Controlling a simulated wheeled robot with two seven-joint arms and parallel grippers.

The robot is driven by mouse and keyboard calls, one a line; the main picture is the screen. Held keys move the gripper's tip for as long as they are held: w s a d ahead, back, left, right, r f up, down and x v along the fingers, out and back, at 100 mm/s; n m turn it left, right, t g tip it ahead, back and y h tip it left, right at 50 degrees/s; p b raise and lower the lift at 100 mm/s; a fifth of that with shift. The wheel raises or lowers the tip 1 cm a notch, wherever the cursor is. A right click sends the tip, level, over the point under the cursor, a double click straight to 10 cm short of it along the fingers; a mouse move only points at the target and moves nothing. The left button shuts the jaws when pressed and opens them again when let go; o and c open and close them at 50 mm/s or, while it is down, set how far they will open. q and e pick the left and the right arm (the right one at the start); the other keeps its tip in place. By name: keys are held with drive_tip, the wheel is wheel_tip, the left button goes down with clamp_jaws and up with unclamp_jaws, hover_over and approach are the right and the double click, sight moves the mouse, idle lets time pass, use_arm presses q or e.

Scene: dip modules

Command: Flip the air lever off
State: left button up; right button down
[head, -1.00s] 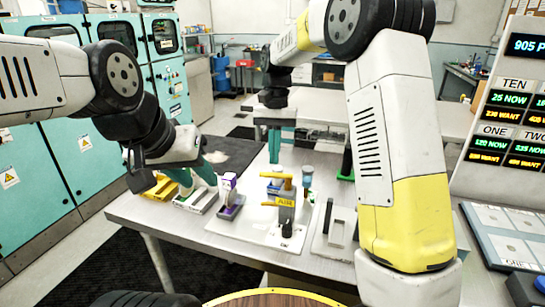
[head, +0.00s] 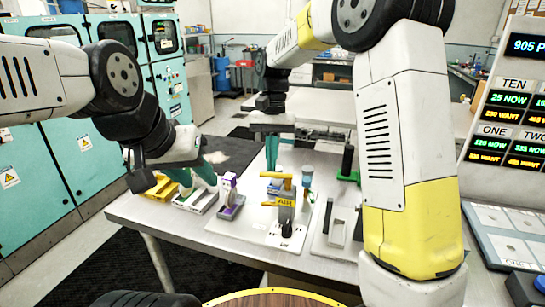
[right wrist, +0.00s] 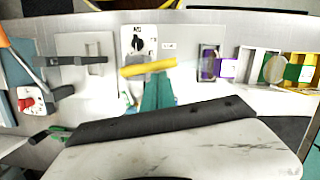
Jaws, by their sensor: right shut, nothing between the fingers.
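A grey valve block (head: 285,213) with a yellow label stands on a white plate on the table. A yellow lever (head: 275,176) lies across its top; the right wrist view shows a yellow bar (right wrist: 148,67) just beyond my fingertips. My right gripper (head: 272,166) is shut and empty, its teal fingers pointing down just behind the lever. The fingers also show in the right wrist view (right wrist: 157,88); whether they touch the lever is unclear. My left gripper (head: 195,182) looks open, over the grey tray at the table's left.
A purple module (head: 231,200) stands left of the valve block, and a grey tray (head: 197,203) and yellow tray (head: 162,188) lie further left. A blue-topped cylinder (head: 307,179) stands close right of the lever. A grey bracket (head: 338,225) and green-based post (head: 348,165) are further right.

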drive_tip(key=shift+s+n, duration=0.1)
drive_tip(key=shift+n, duration=0.2)
drive_tip(key=s+n+t+h, duration=0.1)
drive_tip(key=s+n, duration=0.5)
drive_tip(key=n, duration=0.7)
drive_tip(key=shift+s+d+n+t+h, duration=0.2)
drive_tip(key=shift+n+t+h, duration=0.15)
drive_tip(key=shift+h, duration=0.45)
drive_tip(key=shift+d, duration=0.1)
